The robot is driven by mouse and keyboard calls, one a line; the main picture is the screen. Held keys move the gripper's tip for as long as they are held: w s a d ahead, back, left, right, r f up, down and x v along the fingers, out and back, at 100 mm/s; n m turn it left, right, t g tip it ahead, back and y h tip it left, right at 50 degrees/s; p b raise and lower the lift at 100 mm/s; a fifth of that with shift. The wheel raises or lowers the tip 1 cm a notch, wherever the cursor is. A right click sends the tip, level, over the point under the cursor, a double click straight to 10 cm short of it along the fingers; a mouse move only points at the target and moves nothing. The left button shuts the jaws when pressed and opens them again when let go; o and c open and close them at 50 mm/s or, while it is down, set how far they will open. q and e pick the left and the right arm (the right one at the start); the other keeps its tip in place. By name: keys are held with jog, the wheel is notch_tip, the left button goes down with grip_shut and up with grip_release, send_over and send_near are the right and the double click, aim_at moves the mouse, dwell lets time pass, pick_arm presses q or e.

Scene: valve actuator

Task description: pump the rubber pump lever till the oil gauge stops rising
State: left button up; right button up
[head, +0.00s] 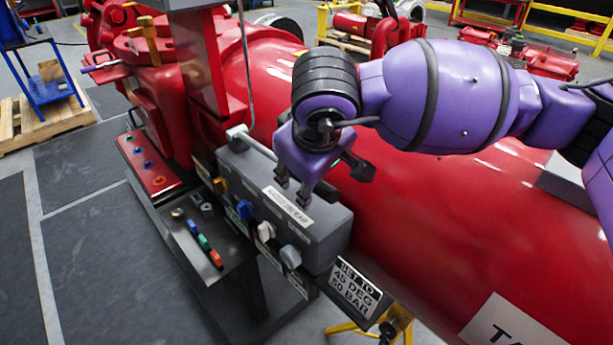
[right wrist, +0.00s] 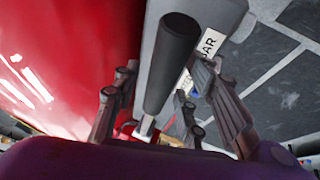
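The pump lever has a black rubber grip (right wrist: 172,62), which shows in the right wrist view between the fingers of my right gripper (right wrist: 163,92). The fingers stand apart on both sides of it, and I see no clear contact. In the head view my right gripper (head: 322,181) is open above the grey control box (head: 326,216), with fingers on both sides. I cannot make out an oil gauge. My left gripper is out of view.
The box front carries yellow, blue and whitish knobs (head: 265,232). A large red tank (head: 440,215) lies close behind the box. A sign (head: 356,287) reads "SET TO 45 DEG 50 BAR".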

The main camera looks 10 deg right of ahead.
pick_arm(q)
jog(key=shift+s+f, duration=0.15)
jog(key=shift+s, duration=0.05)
pick_arm(e)
jog(key=shift+r, duration=0.1)
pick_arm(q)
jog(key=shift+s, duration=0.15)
pick_arm(e)
jog(key=v, duration=1.2)
